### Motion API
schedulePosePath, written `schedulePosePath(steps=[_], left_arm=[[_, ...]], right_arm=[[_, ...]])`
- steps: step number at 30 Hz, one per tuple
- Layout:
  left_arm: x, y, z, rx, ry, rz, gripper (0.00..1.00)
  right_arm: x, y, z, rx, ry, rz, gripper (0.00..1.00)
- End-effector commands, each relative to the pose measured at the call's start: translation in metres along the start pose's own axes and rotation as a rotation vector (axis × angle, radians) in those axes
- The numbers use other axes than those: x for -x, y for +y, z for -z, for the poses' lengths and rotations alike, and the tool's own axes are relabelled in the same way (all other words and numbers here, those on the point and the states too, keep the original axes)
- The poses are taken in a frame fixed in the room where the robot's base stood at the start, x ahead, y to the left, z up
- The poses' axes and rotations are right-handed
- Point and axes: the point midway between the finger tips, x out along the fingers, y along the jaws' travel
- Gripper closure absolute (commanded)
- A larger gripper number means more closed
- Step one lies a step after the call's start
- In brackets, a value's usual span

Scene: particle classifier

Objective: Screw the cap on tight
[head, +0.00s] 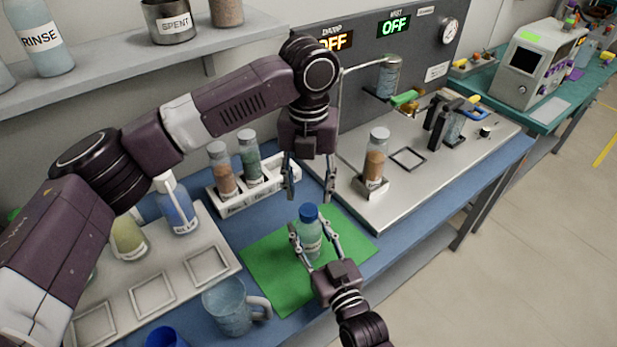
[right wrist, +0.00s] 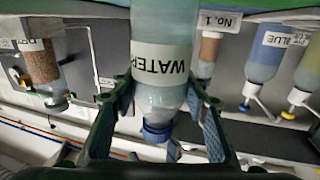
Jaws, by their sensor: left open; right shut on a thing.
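A clear bottle (head: 309,238) with pale liquid stands upright on the green mat (head: 275,282). Its label reads WATER in the right wrist view (right wrist: 165,65), which shows it upside down. The blue cap (head: 309,212) sits on the bottle's mouth and also shows in the right wrist view (right wrist: 157,133). How tightly it sits I cannot tell. My right gripper (head: 316,240) is shut on the bottle's body, one finger on each side, below the cap. My left gripper (head: 309,194) is open, pointing down above the cap, with its fingers apart and empty.
A rack (head: 228,202) with two vials stands behind left. A mug (head: 230,310) is at the mat's front left, near a white tray (head: 150,275) with dye bottles. A steel platform (head: 400,190) with a capped vial (head: 376,158) lies right of the mat.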

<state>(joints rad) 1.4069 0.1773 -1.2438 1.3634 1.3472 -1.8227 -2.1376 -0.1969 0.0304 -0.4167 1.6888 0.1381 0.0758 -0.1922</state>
Motion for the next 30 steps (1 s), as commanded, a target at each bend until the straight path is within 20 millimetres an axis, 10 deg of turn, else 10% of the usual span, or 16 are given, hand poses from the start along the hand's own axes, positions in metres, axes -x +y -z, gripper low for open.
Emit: schedulePosePath(steps=[30], left_arm=[[0.013,0.0,0.0,1.709,-0.001,0.001,0.57]], right_arm=[[0.0,0.0,-0.001,0.001,-0.001,0.0,1.0]])
